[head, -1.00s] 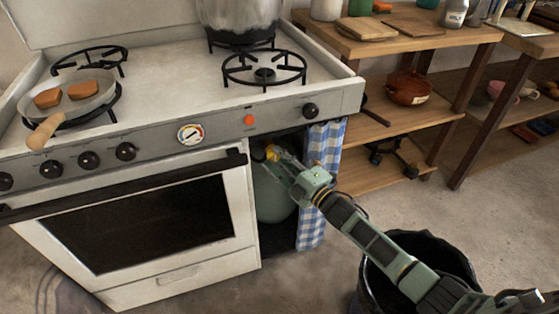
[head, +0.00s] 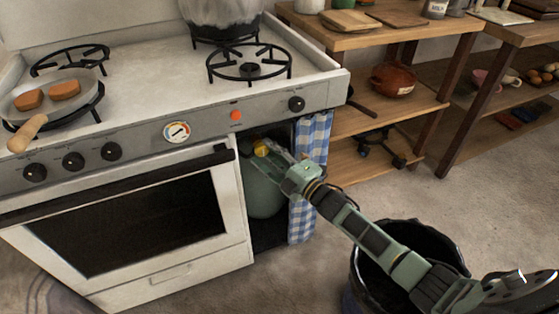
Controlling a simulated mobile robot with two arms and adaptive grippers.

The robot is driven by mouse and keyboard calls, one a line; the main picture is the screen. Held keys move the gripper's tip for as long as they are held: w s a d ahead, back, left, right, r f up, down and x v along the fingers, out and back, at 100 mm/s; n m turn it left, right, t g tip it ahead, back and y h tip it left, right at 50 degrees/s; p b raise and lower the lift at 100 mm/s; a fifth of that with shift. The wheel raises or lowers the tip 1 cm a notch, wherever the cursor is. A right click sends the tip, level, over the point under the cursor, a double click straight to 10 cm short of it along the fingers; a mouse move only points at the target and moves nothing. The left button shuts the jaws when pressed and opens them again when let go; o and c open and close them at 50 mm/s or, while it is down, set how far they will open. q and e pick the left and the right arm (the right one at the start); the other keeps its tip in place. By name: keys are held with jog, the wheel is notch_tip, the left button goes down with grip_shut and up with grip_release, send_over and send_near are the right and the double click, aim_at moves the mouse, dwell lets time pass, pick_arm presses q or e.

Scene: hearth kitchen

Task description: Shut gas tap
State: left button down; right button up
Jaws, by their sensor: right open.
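The gas tap (head: 261,148) shows as a small yellow piece at the top of a green gas bottle (head: 264,190). The bottle stands in the dark compartment at the right of the stove. My right gripper (head: 270,150) reaches into the compartment from the right, with its open fingers at the yellow tap. I cannot tell whether the fingers touch it. The gripper and the compartment's shadow hide part of the bottle's top. My left gripper is not in view.
A blue checked curtain (head: 311,165) hangs at the compartment's right edge, close beside my right gripper. The white stove (head: 140,110) carries a pan (head: 22,103) and a large pot (head: 222,14). A black bin (head: 425,236) stands under my right arm. Wooden shelves (head: 375,120) stand behind.

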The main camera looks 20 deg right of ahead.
jog(key=v, duration=1.1)
jog(key=shift+s, duration=0.2)
jog(key=shift+d, duration=0.15)
